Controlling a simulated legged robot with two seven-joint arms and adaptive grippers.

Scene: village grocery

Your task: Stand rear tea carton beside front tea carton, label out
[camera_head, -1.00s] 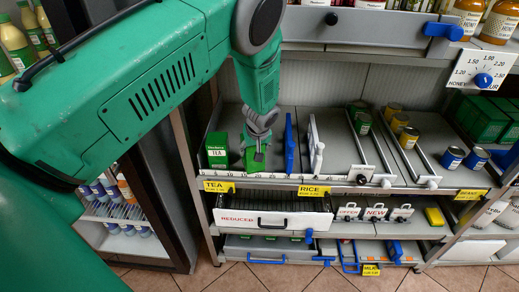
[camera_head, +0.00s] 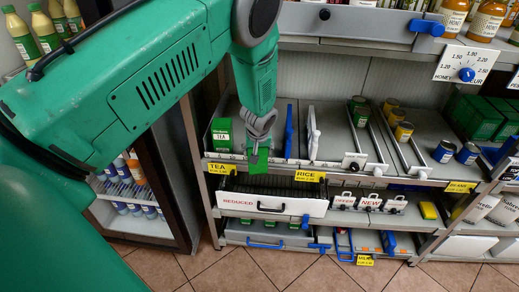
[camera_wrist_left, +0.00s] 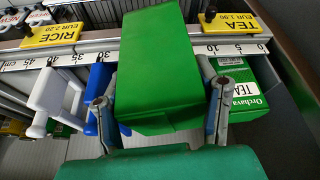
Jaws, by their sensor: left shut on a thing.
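My left gripper (camera_head: 257,146) is shut on a plain green tea carton (camera_head: 257,166) at the shelf's front edge. In the left wrist view, this held carton (camera_wrist_left: 160,72) is clasped between the two fingers, overlaps the shelf's ruler strip and shows no label. The other tea carton (camera_head: 221,134) stands upright on the shelf just left of my gripper, its white TEA label facing out. It also shows in the left wrist view (camera_wrist_left: 243,92), to the right of the held carton and apart from it. My right gripper is out of view.
A blue divider (camera_head: 289,132) and a white divider (camera_head: 313,133) stand right of my gripper. The yellow TEA tag (camera_head: 220,168) and RICE tag (camera_head: 309,176) hang on the shelf edge. The REDUCED drawer (camera_head: 270,205) lies below. Cans stand farther right.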

